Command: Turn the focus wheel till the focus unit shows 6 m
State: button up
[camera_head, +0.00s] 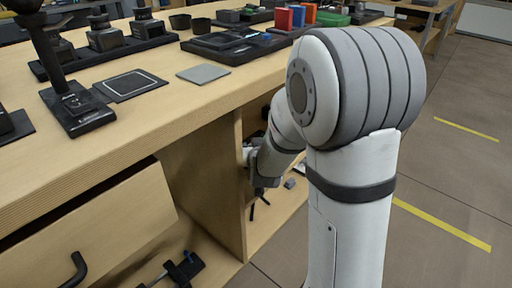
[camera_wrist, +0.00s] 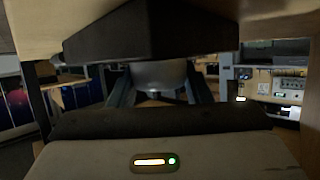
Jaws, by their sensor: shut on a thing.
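My gripper (camera_head: 254,168) is low at the side of the wooden bench, by the open shelf space under its top, partly hidden by my own arm. In the wrist view my gripper (camera_wrist: 159,90) has its two dark fingers on either side of a pale grey rounded thing (camera_wrist: 158,74), and it is shut on it. I cannot tell whether this is the focus wheel. A dark block (camera_wrist: 150,36) hangs just above it and hides its top. I cannot make out the focus unit or any reading on it.
The wooden bench top (camera_head: 150,128) holds a black stand (camera_head: 75,108), a dark framed pad (camera_head: 130,85), a grey plate (camera_head: 204,74) and a black tray (camera_head: 236,45). A drawer (camera_head: 95,235) stands open at lower left. The floor (camera_head: 455,150) at right is clear.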

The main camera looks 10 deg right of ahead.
jog(key=o, duration=1)
notch_tip(320, 180, up, 10)
jog(key=p, duration=0.5)
jog(key=shift+w, duration=0.1)
